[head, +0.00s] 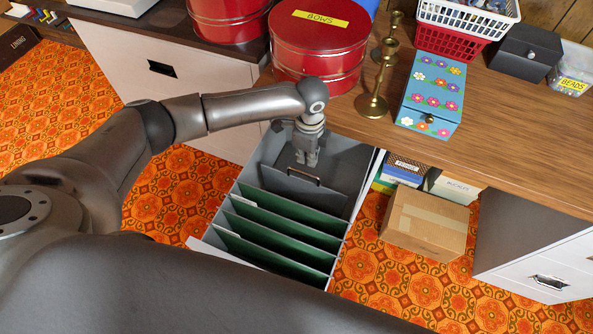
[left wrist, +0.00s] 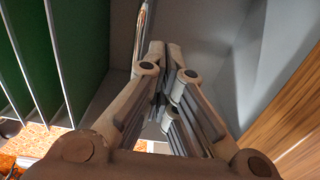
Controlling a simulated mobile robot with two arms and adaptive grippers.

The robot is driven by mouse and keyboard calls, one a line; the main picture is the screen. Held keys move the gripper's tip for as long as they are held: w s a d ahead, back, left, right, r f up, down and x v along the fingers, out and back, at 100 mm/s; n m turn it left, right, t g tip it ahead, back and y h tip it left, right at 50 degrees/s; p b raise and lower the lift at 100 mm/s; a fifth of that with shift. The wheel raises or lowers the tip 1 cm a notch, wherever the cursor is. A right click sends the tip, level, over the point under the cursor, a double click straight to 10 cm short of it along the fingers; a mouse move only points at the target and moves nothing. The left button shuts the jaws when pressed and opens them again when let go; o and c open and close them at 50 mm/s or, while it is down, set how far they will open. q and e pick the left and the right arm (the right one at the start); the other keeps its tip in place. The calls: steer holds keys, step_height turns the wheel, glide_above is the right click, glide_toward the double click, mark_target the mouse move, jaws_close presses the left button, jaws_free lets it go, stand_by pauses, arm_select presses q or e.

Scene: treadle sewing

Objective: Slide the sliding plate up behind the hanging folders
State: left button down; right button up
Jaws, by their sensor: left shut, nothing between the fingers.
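An open grey file drawer (head: 264,151) holds several green hanging folders (head: 283,229), which also show at the left of the left wrist view (left wrist: 35,50). The grey sliding plate (head: 298,191) stands across the drawer on the far side of the folders, with a gap between. Its brass handle (head: 304,177) is on its top edge and also shows in the left wrist view (left wrist: 144,22). My left gripper (head: 306,160) is shut and empty. It points down into the drawer, on the far side of the plate and close to it; contact cannot be told. My right gripper is not in view.
The wooden tabletop (head: 490,130) is beside and above the drawer. A red "BOWS" tin (head: 318,58), brass candlesticks (head: 374,100) and a flowered blue box (head: 432,95) stand near its edge. A cardboard box (head: 425,222) is on the floor to the right.

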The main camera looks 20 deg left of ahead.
arm_select(q)
steer(key=shift+f, duration=0.1)
stand_by(0.4)
step_height(320, 180, down, 4)
steer(key=shift+f+b, duration=0.15)
steer(key=shift+b, duration=0.8)
steer(key=shift+s, duration=0.15)
stand_by(0.4)
steer(key=shift+s+p, duration=0.25)
steer(key=shift+p, duration=0.4)
steer(key=shift+s+p, duration=0.25)
steer(key=shift+p, duration=0.1)
steer(key=shift+s+p, duration=0.3)
steer(key=shift+p, duration=0.2)
steer(key=shift+s, duration=0.2)
